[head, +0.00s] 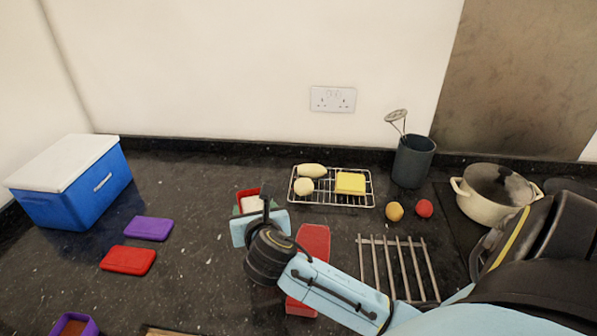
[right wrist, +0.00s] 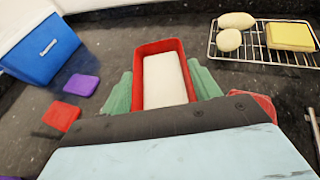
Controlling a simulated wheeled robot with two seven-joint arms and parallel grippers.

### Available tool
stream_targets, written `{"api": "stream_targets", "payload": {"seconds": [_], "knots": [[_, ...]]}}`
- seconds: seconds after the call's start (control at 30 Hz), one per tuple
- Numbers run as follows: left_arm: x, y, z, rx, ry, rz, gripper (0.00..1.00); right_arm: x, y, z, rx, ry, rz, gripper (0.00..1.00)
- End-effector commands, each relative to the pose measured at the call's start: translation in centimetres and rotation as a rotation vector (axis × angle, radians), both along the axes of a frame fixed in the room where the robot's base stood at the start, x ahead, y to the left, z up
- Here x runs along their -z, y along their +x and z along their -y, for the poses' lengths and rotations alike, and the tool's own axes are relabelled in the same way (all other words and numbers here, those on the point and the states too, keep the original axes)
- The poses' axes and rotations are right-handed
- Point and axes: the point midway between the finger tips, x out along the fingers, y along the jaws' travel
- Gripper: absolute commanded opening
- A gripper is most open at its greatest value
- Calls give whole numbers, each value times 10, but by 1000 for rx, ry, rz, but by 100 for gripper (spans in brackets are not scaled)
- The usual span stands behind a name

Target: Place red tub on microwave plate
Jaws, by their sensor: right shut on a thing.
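The red tub (head: 246,193) is a small open rectangular tub with a white filling. It also shows in the right wrist view (right wrist: 138,92), upright between green fingers. My right gripper (right wrist: 164,92) is shut on it, one finger at each long side. In the head view my right gripper (head: 253,207) is at mid-counter, left of the wire rack, and its wrist hides most of the tub. I cannot tell whether the tub touches the counter. My left gripper is not in view. No microwave or microwave plate shows in either view.
A blue cooler (head: 75,190), purple lid (head: 148,229) and red lid (head: 127,260) lie left. A wire rack (head: 331,200) with food stands behind. A pot (head: 490,205) and slatted rack (head: 398,268) are right. A purple tub (head: 60,320) is front left.

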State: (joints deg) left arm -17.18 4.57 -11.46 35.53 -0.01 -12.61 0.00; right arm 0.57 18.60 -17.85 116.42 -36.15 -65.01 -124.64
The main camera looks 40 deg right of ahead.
Motion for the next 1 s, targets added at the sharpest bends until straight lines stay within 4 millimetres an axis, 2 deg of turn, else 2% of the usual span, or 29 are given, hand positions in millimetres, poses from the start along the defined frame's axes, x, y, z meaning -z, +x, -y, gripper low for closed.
{"api": "stream_targets", "payload": {"seconds": [0.1,0.2,0.47,0.63,1.0], "knots": [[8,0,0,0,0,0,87,28,-1,0,3,-1,-6,26],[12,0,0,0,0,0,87,45,-1,0,2,0,-4,26],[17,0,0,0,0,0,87,66,0,0,1,1,-2,26],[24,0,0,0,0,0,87,91,-1,0,2,0,-3,26],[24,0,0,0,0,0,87,95,0,0,0,-1,0,26]]}}
